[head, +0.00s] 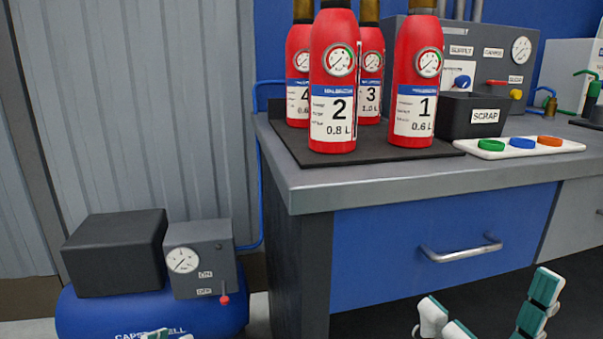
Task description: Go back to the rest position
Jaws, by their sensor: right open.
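My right gripper (488,292) is at the bottom right, in front of the bench's blue drawer. Its white and teal fingers are spread wide with nothing between them. Only a small tip of my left gripper (165,334) shows at the bottom edge, in front of the blue compressor tank (85,315); the rest of it is out of frame. Red extinguishers numbered 1 (416,85), 2 (333,85), 3 (369,70) and 4 (298,75) stand upright on a dark mat (300,150) on the bench, apart from both grippers. Their tops are cut off.
The grey bench top (345,187) overhangs the blue drawer with its metal handle (462,250). A black scrap bin (475,115), a white tray (530,149) with green, blue and orange rings, and a grey gauge panel (522,75) are on it. The compressor stands left of the bench.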

